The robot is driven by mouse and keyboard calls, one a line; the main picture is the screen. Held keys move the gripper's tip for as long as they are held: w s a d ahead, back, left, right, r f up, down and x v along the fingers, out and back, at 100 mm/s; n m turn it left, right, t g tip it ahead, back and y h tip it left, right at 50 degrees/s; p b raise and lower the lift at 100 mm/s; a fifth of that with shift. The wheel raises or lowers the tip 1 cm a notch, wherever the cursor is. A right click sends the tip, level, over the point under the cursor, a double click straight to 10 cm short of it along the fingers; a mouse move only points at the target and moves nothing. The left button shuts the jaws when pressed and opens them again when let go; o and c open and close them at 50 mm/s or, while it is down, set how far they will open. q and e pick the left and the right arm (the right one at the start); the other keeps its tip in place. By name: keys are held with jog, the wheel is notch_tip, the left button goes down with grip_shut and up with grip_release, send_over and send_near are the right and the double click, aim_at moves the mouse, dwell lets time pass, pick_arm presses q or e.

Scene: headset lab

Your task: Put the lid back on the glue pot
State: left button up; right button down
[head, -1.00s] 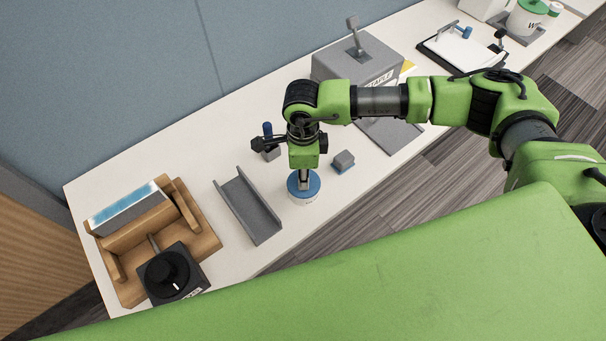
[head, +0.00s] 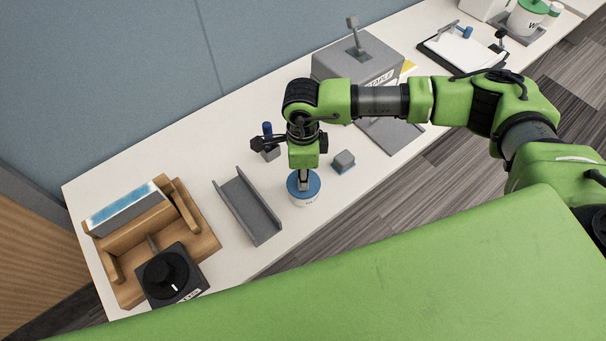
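A white pot with dark lettering (head: 309,203) stands near the front edge of the table, in the middle of the head view. A round blue lid (head: 294,189) is at its top; whether it is fully seated cannot be told. My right gripper (head: 303,184) points straight down over the middle of the blue lid. Its fingertips are at or just above the lid, and the gripper body hides that spot, so I cannot tell whether they grip anything. My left gripper is not in view.
A grey channel (head: 247,206) lies left of the pot, and a small grey block (head: 343,161) lies to its right. A wooden stand (head: 203,225) and black dial box (head: 170,278) are at left. A grey machine (head: 340,65) stands behind my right arm.

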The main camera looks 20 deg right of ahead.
jog(key=shift+f+b, duration=0.2)
jog(key=shift+b, duration=0.55)
dwell(1.1)
dwell(0.3)
jog(key=c, duration=1.8)
grip_release()
jog(key=o, duration=0.5)
jog(key=shift+r, duration=0.15)
jog(key=shift+r+p, duration=1.6)
jog(key=shift+r, duration=1.8)
